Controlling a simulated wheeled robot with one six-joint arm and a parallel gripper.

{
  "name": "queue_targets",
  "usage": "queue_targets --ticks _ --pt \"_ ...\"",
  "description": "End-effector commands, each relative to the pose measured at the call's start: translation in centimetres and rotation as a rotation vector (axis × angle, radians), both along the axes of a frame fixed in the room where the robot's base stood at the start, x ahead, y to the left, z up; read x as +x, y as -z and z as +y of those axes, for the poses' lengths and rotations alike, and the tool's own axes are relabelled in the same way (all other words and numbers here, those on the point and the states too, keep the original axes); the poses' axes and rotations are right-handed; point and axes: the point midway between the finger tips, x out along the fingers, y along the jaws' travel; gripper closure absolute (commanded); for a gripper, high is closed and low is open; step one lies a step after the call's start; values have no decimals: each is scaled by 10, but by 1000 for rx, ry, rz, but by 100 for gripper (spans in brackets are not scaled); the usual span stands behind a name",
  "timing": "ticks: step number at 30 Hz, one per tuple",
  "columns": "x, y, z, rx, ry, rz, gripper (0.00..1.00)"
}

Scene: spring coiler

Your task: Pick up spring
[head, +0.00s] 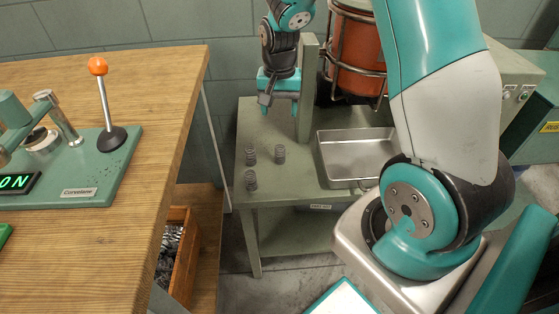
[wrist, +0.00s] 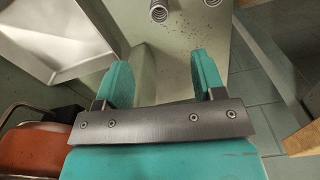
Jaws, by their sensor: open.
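Three small grey coil springs stand on the green-grey side table in the head view: one at the back left (head: 250,156), one on the right (head: 280,154) and one in front (head: 251,181). My gripper (head: 279,108) is above the table's far part, behind the springs, with its teal fingers pointing down. In the wrist view my gripper (wrist: 162,62) is open with nothing between its fingers. One spring (wrist: 158,11) shows beyond the fingertips at the top edge, and part of another spring (wrist: 212,2) is cut off by that edge. The third is not seen there.
A metal tray (head: 322,160) lies on the table right of the springs, beside an upright post (head: 308,85). An orange drum (head: 355,55) in a wire cage is behind. A wooden bench (head: 170,110) with a lever machine (head: 88,170) stands left.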

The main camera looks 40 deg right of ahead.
Motion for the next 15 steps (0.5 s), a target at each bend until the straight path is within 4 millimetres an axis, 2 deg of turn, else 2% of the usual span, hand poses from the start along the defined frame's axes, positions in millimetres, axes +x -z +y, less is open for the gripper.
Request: queue_targets --ticks 9,15 --pt "-1 73 3 2 -6 6 37" --pt "0 104 3 2 -8 4 37"
